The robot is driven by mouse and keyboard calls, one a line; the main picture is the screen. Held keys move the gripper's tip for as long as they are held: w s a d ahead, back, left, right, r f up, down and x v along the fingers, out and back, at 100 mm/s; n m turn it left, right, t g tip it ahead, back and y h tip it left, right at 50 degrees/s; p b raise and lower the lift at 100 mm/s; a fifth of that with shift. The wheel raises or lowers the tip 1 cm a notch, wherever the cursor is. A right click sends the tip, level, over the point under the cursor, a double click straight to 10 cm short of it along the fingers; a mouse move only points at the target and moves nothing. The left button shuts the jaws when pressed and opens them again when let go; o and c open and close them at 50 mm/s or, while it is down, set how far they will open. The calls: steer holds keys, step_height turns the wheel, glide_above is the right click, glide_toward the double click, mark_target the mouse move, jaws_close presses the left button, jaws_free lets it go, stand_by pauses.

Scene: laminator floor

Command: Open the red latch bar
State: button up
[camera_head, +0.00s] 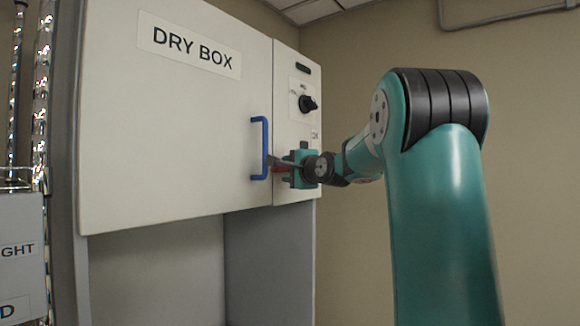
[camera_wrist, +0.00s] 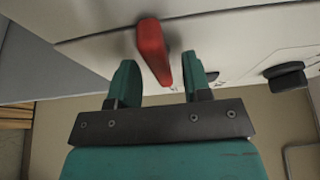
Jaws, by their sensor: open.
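The red latch bar (camera_wrist: 153,48) shows in the wrist view, standing out from the white cabinet front with its lower end between my two fingers. My gripper (camera_wrist: 160,80) is open, one teal finger on each side of the bar, and a gap shows at both sides. In the head view my gripper (camera_head: 284,167) is at the lower right of the dry box door, just right of the blue handle. Only a small red piece of the latch bar (camera_head: 280,169) shows there; my gripper hides the rest.
The dry box door (camera_head: 170,120) is shut and carries a blue handle (camera_head: 265,148). A black knob (camera_head: 307,104) is on the panel above my gripper; it also shows in the wrist view (camera_wrist: 288,76). A wire rack with a grey bin (camera_head: 20,255) stands at the left.

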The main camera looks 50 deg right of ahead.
jaws_close()
steer(key=shift+f+b, duration=0.1)
steer(key=shift+b, duration=0.25)
steer(key=shift+d+f+n+t+y+b, duration=0.2)
steer(key=shift+n+t+y+b, duration=0.85)
steer(key=shift+n+b, duration=2.45)
steer(key=shift+d+f+n+t+y+b, duration=0.15)
steer(key=shift+n+t+y+b, duration=0.9)
steer(key=shift+n+b, duration=2.45)
steer(key=shift+d+f+n+t+y+b, duration=0.2)
steer(key=shift+n+t+y+b, duration=0.3)
steer(key=shift+n+y+b, duration=2)
steer(key=n+h, duration=0.1)
steer(key=n, duration=0.2)
steer(key=shift+r+n+h+b, duration=0.1)
steer(key=shift+n+h+b, duration=0.2)
steer(key=shift+n+b, duration=0.1)
